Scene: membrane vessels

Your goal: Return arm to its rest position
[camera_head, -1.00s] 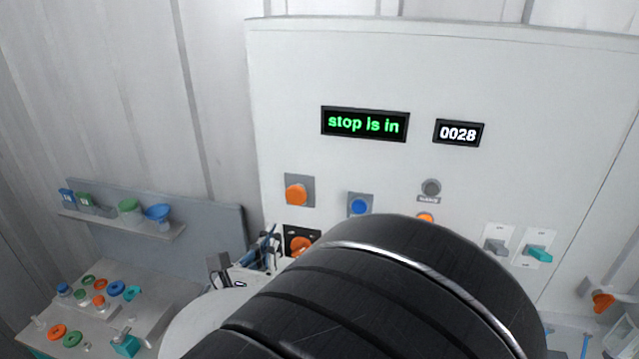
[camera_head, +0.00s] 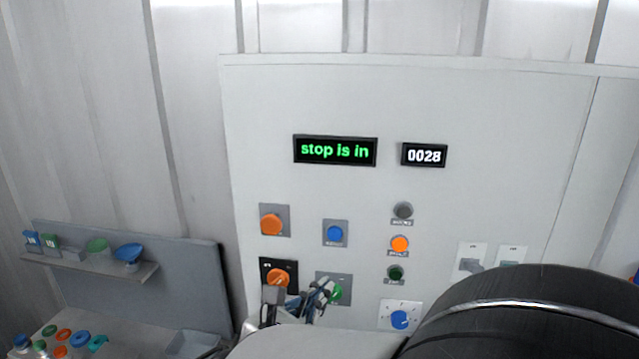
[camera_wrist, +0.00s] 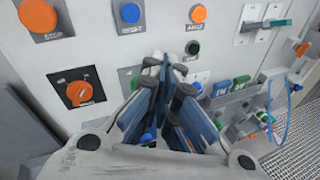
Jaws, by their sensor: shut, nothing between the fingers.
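My gripper (camera_head: 307,300) is in front of the lower part of the white control panel (camera_head: 480,120), near the orange rotary switch and a green button. In the wrist view my gripper (camera_wrist: 160,75) has its fingers drawn together, with nothing held. My black arm link (camera_head: 540,315) fills the lower right of the head view and hides part of the panel. The panel's display (camera_head: 335,150) reads "stop is in" and the counter (camera_head: 424,155) reads 0028.
The panel carries an orange stop button (camera_head: 271,223), a blue button (camera_head: 335,233), an orange rotary switch (camera_head: 278,278), a green button (camera_head: 336,292) and a blue dial (camera_head: 400,319). At left, a shelf (camera_head: 90,265) holds small coloured parts above a bench with more coloured parts.

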